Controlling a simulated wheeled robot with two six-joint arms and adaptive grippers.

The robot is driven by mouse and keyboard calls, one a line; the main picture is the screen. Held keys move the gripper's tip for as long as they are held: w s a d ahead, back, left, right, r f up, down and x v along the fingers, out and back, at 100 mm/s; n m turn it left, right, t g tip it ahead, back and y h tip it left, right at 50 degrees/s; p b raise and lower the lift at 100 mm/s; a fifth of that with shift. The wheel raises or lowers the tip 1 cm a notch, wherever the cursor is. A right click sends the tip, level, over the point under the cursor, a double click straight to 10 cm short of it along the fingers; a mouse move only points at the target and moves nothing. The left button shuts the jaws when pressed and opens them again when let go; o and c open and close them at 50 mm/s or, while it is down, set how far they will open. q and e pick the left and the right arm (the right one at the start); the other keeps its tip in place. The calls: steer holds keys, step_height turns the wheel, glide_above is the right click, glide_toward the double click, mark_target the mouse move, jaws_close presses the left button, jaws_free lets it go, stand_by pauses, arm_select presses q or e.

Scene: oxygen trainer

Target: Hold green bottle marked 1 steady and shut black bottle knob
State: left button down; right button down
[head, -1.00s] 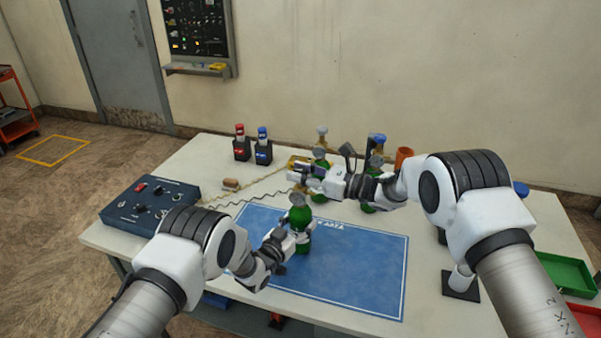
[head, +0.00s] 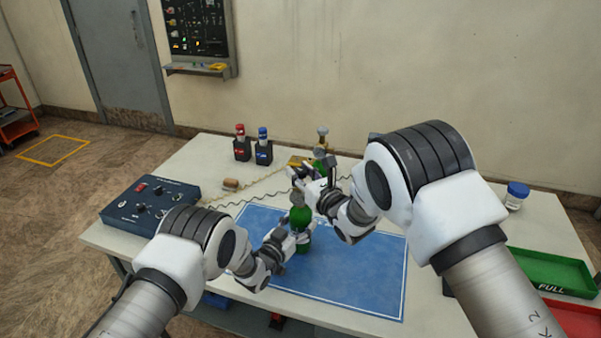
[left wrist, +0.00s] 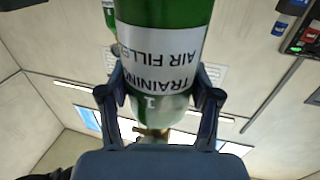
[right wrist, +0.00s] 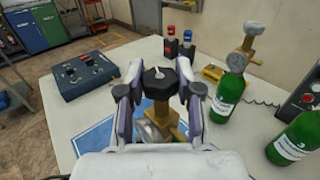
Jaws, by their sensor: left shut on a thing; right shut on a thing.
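The green bottle marked 1 (head: 300,220) stands upright on the blue mat (head: 350,268). My left gripper (head: 297,240) is shut around it from the left. In the left wrist view the bottle (left wrist: 160,60) sits between both fingers, with the white label and the "1" showing upside down. My right gripper (head: 300,180) is over the bottle's top. In the right wrist view its fingers are shut on the black knob (right wrist: 160,83), which has a pale pointer mark. The brass valve (right wrist: 174,122) shows below the knob.
Other green bottles stand close behind, one with a brass valve (right wrist: 228,95) and one marked 3 (right wrist: 295,140). A blue control box (head: 150,205) is at the left. Red and blue bottles (head: 240,145) stand behind. Green tray (head: 552,270) lies at the right.

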stand_by(0.5)
steer(key=c, duration=0.7)
jaws_free()
steer(key=shift+c, duration=0.2)
steer(key=v, duration=1.2)
steer(key=shift+s+a, duration=0.15)
